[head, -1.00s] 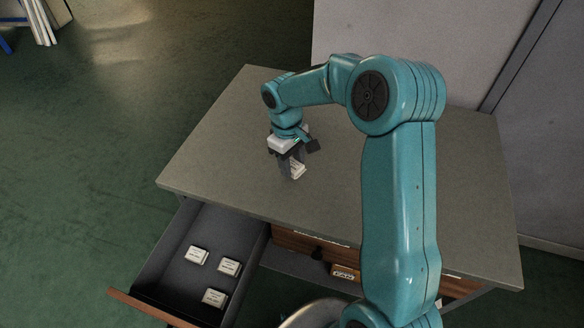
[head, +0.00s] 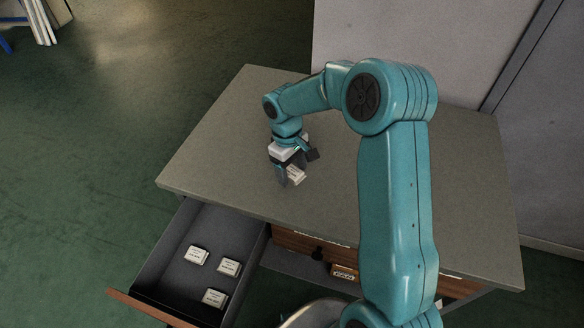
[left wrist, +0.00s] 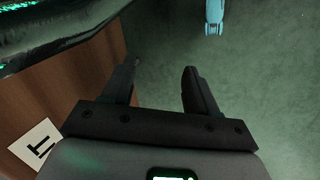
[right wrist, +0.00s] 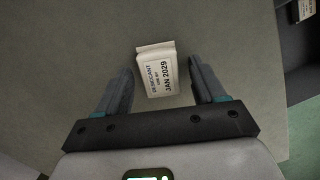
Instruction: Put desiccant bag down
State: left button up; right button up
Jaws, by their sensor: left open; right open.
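A small white desiccant bag (head: 296,174) lies on the grey table top (head: 400,190), near the front edge above the open drawer. In the right wrist view the bag (right wrist: 157,70) shows printed text with "DESICCANT" and "JAN 2029". My right gripper (head: 291,178) is open, with its fingers apart on either side of the bag; in the right wrist view gaps show between bag and fingers. My left gripper (left wrist: 160,80) is open and empty in the left wrist view, over the green floor beside a brown wooden panel.
An open drawer (head: 157,262) under the table holds 3 similar white bags (head: 214,298). A small labelled box (head: 344,272) sits below the table's front edge. The left part of the table top is clear. A grey wall (head: 410,45) stands behind.

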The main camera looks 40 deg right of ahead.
aim_at(288, 169)
jog(key=shift+w+r, duration=0.15)
jog(key=shift+r, duration=0.4)
notch_tip(288, 169, up, 11)
jog(key=w, duration=0.1)
jog(key=shift+a, duration=0.1)
